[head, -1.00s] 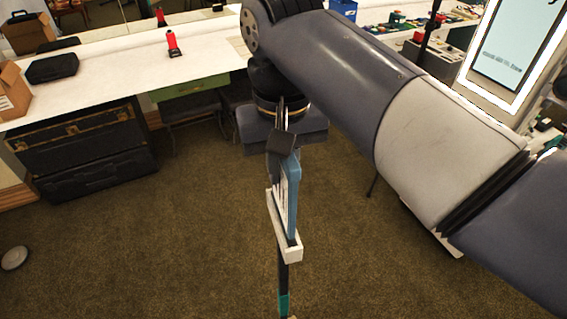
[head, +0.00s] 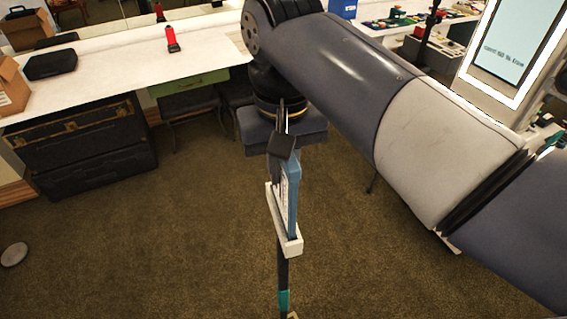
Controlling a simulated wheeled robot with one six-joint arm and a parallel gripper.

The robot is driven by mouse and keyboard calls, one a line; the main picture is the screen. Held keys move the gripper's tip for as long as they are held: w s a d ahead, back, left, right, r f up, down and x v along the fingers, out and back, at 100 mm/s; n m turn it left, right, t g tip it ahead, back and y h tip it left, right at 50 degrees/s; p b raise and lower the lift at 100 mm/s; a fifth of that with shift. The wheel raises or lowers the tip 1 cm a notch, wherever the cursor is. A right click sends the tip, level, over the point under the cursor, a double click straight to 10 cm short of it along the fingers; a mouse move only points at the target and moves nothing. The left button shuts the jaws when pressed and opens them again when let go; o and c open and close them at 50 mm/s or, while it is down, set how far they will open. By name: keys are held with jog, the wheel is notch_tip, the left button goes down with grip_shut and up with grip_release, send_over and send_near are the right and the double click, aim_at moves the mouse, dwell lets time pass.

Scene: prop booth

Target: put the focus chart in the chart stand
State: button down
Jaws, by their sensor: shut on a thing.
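The focus chart (head: 293,200) is a thin board with a blue edge, seen nearly edge-on and standing upright. My gripper (head: 281,148) points down and is shut on the chart's upper end. The chart stand is a dark pole with a teal section (head: 284,300) and a white holder (head: 292,247) at its top. The chart's lower edge is at the holder, within its white rim as seen from here. I cannot tell whether it rests on the holder's bottom. The chart's printed face is mostly turned away.
A long white counter (head: 120,85) runs behind, with a red object (head: 171,40) and a black case (head: 50,64) on it. Dark trunks (head: 85,150) stand under it. A lit screen (head: 510,45) is at the upper right. The carpet (head: 150,255) around the stand is clear.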

jog(key=shift+f, duration=0.15)
jog(key=shift+f+b, duration=0.5)
jog(key=shift+f, duration=0.2)
jog(key=c, duration=1.3)
grip_release()
jog(key=shift+r, duration=0.15)
notch_tip(320, 180, up, 5)
jog(key=p, duration=0.5)
jog(key=shift+f, duration=0.2)
jog(key=shift+r+p, duration=0.5)
jog(key=shift+r, duration=0.6)
jog(key=shift+f, duration=0.1)
